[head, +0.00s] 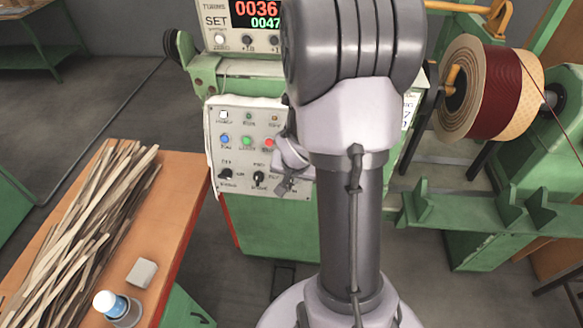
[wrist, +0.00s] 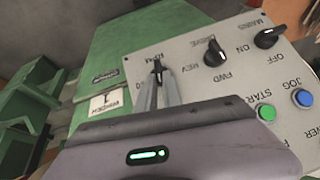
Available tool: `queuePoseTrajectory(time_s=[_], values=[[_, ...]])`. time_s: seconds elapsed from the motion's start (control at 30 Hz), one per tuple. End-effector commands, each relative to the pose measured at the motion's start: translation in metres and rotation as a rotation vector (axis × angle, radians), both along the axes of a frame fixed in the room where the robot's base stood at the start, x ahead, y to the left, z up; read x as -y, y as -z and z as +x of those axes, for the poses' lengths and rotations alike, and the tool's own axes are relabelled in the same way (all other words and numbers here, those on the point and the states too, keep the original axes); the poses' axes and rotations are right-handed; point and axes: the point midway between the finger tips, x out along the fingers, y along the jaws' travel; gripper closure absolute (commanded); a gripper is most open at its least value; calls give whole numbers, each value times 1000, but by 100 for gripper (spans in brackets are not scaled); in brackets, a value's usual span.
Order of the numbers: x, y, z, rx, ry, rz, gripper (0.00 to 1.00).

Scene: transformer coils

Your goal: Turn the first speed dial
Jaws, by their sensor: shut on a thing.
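The speed dial (wrist: 157,66) is a small black knob at the far end of the white control panel (wrist: 195,60), near partly legible lettering. In the wrist view my gripper (wrist: 158,80) has its two narrow fingers closed on this knob. In the head view my gripper (head: 283,187) is at the panel's lower right, and my arm hides that corner and the dial. The panel also carries a DRIVE knob (wrist: 214,52) marked REV and FWD, and a MAINS knob (wrist: 270,38) marked ON and OFF.
A green button (head: 246,141) and a blue button (head: 224,139) sit above the knobs. A counter display (head: 257,15) stands above the panel. A table (head: 180,185) with wooden strips is at left. A wire spool (head: 495,88) is at right.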

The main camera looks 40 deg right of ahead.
Motion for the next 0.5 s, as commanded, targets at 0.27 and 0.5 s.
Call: queuePoseTrajectory(time_s=[0.27, 0.5], values=[[2, -4, -12, 116, 79, 116, 100], [4, 6, -15, 254, 148, 232, 100]])
